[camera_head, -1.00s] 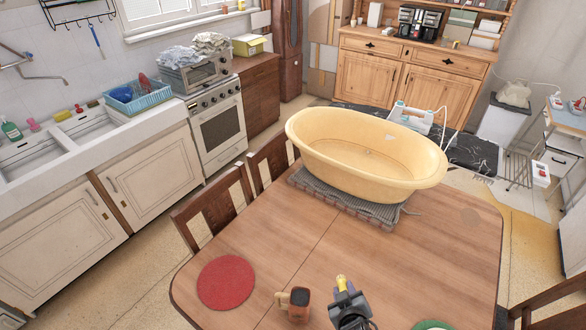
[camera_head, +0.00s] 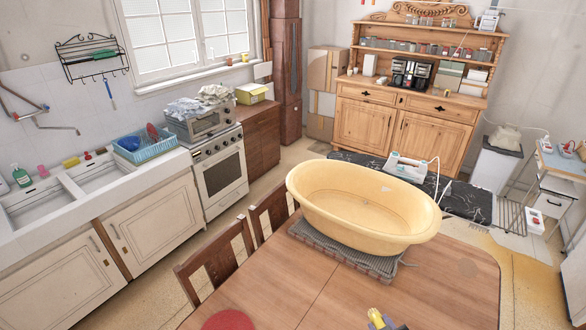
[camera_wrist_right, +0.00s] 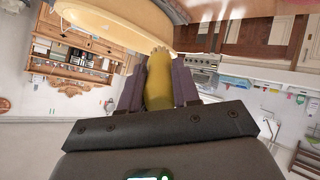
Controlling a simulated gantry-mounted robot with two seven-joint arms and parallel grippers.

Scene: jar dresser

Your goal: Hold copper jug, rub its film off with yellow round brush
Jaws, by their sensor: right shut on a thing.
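My right gripper (camera_head: 384,323) shows only at the bottom edge of the head view, above the wooden table. In the right wrist view the purple fingers of my right gripper (camera_wrist_right: 159,88) are shut on the yellow round brush (camera_wrist_right: 159,92). The yellow end of the brush (camera_head: 376,315) also shows at the bottom of the head view. The brush is clear of the tub. The copper jug is not in either view now. My left gripper is not in view.
A large yellow tub (camera_head: 360,225) stands on a grey ribbed mat (camera_head: 345,255) on the wooden table (camera_head: 290,292). A red round mat (camera_head: 228,321) is cut off at the bottom edge. Chairs (camera_head: 215,265) stand along the table's left side. The table's right part is clear.

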